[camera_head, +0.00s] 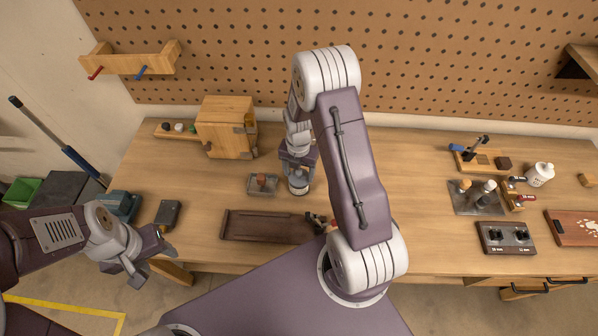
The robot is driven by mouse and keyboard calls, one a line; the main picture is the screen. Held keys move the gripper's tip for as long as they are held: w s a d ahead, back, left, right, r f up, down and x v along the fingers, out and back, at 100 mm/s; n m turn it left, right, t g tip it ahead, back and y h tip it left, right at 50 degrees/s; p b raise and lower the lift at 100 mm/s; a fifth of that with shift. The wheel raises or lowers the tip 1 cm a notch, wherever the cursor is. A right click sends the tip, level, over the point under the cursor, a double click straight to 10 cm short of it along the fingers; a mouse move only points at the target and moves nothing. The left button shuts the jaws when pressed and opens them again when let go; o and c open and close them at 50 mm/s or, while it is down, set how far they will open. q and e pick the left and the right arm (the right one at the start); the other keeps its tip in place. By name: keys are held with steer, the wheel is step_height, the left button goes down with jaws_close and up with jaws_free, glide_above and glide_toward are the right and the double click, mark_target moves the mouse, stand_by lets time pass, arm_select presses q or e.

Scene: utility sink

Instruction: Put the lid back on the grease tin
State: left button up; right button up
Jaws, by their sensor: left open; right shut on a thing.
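A small grey round tin (298,184) stands on the workbench near the middle, just left of my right arm. My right gripper (297,165) points down right over the tin. It is shut on what looks like the lid, which the gripper mostly hides. I cannot tell whether the lid touches the tin's rim. My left gripper (152,262) is open and empty, low at the left by the bench's front edge, well away from the tin.
A shallow tray (264,190) with a small brown object lies left of the tin. A long dark wooden tray (255,226) lies in front. A wooden cabinet (225,126) stands behind left. Tools and a white bottle (540,174) are at the right.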

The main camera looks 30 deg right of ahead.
stand_by(0.4)
steer(key=o, duration=1.4)
steer(key=shift+o, duration=1)
steer(key=shift+r, duration=0.1)
step_height(320, 180, up, 7)
steer(key=p, duration=0.6)
